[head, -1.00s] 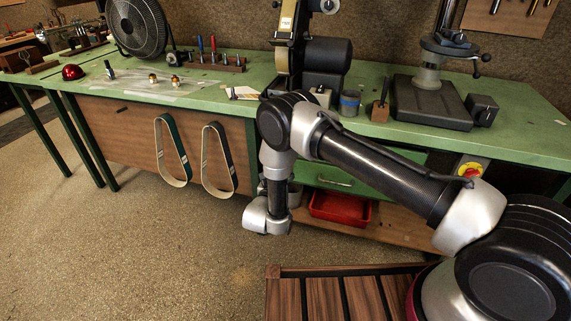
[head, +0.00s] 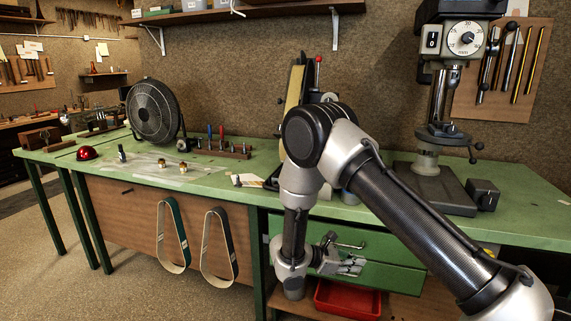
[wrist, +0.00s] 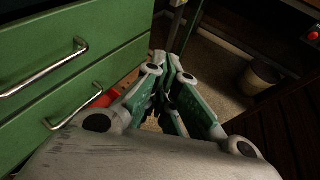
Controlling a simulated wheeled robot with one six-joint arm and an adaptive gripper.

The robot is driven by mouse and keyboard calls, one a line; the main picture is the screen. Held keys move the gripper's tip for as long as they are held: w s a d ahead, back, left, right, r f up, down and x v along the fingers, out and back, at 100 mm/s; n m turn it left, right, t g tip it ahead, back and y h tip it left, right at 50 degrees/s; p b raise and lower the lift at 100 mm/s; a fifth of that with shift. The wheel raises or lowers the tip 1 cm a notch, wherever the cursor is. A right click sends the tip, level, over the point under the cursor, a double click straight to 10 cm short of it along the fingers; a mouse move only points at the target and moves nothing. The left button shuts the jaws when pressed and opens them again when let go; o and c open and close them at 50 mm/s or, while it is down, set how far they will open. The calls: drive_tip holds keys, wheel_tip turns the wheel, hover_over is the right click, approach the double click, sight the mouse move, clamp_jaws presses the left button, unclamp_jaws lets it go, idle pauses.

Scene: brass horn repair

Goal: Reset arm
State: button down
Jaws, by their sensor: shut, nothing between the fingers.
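My gripper (head: 352,266) shows in the head view at the end of my folded arm, in front of the green drawers (head: 385,278) of the bench. In the wrist view my gripper (wrist: 172,62) has its fingers together, with nothing held. The green drawer fronts (wrist: 62,62) with metal handles stand close on its left in that view. My arm crosses the right half of the head view and hides part of the bench top.
The green bench (head: 215,183) carries a fan (head: 154,110), a red dome (head: 87,153), a tool rack (head: 226,153) and a drill press (head: 430,180). Two sanding belts (head: 218,250) hang from its front. A red bin (head: 345,298) sits under the drawers. Open floor lies at left.

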drive_tip(key=s+d+r+m+y, duration=0.4)
drive_tip(key=s+d+r+m, duration=0.1)
drive_tip(key=s+r, duration=0.4)
drive_tip(key=s+d+r+m+t+y, duration=0.1)
drive_tip(key=s+d+r+m+y, duration=0.3)
drive_tip(key=s+r+m, duration=0.4)
drive_tip(key=s+d+r+m+y, duration=0.5)
drive_tip(key=s+r, duration=0.6)
drive_tip(key=r, duration=0.5)
drive_tip(key=shift+d+r+m, duration=0.3)
drive_tip(key=shift+d+m, duration=0.15)
drive_tip(key=shift+m, duration=0.25)
